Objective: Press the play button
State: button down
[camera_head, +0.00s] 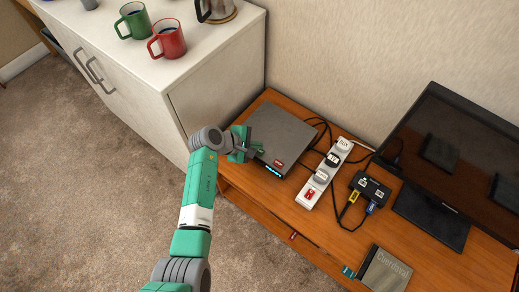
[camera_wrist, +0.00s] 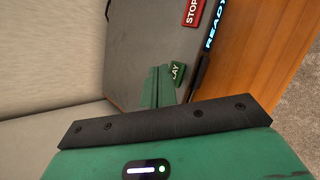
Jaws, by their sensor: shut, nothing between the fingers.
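The player is a flat grey box (camera_head: 282,135) on the wooden bench; its top also fills much of the wrist view (camera_wrist: 140,45). In the wrist view a green button (camera_wrist: 177,72) lettered "LAY", its first letter hidden, sits at the box's edge. A red STOP button (camera_wrist: 193,12) is farther along that edge and also shows in the head view (camera_head: 278,163). My gripper (camera_head: 256,148) is shut and empty over the box's front left part. In the wrist view its closed fingertips (camera_wrist: 160,72) overlap the green button's left side; I cannot tell whether they touch it. The head view does not clearly show this button.
A lit display reading READY (camera_wrist: 215,25) is on the box's front. A white power strip (camera_head: 324,174), a black hub (camera_head: 370,188) with cables and a monitor (camera_head: 455,150) stand to the right. A white cabinet (camera_head: 215,75) with mugs is behind my arm.

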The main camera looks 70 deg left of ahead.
jog(key=shift+f, duration=0.1)
dwell(0.4)
jog(key=shift+f, duration=0.35)
jog(key=shift+f, duration=0.35)
dwell(0.5)
jog(key=shift+r, duration=0.15)
jog(key=shift+r+p, duration=0.65)
jog(key=shift+p, duration=0.15)
notch_tip(320, 180, up, 5)
jog(key=p, duration=0.5)
jog(key=shift+r, duration=0.1)
